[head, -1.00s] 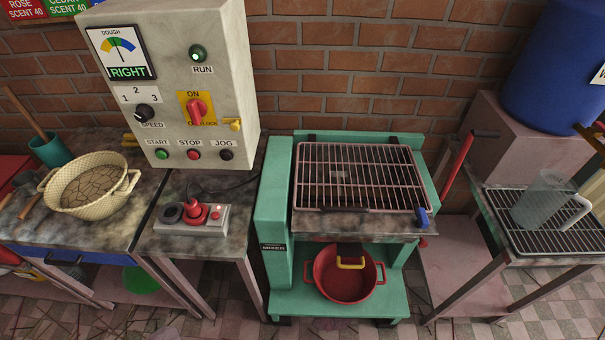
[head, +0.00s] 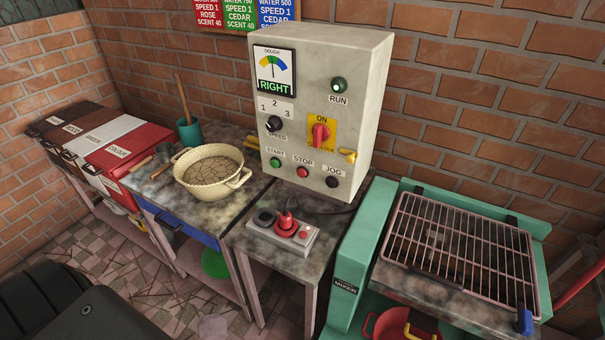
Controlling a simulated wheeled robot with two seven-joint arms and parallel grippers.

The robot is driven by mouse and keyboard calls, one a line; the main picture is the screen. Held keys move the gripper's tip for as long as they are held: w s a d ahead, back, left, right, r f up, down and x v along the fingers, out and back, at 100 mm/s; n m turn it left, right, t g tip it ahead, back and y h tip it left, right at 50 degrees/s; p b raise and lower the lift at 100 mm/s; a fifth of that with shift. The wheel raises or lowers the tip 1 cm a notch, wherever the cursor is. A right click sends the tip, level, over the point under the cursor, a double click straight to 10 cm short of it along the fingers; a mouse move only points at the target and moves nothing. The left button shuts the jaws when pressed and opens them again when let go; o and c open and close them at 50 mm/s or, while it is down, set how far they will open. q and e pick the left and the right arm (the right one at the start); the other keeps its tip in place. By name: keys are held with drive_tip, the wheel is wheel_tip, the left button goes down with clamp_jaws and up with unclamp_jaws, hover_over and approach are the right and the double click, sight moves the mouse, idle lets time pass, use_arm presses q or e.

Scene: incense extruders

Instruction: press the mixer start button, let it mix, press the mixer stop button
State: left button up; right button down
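The grey control box (head: 318,120) stands on the middle table against the brick wall. On its front are the green START button (head: 275,162), the red STOP button (head: 302,172) and a black JOG button (head: 332,181). The green RUN lamp (head: 339,84) looks lit. The dough gauge (head: 273,71) reads RIGHT. The red switch (head: 320,133) points to ON. The speed knob (head: 273,123) sits at the left of the panel. The green mixer (head: 345,284) with a barred grate (head: 462,245) stands at right. Neither gripper shows in the head view.
A small box with a red knob (head: 285,224) lies on the table before the control box. A cream pot (head: 212,170) of cracked dough stands left of it. Lidded bins (head: 125,160) stand farther left. A red pot (head: 390,325) sits under the grate.

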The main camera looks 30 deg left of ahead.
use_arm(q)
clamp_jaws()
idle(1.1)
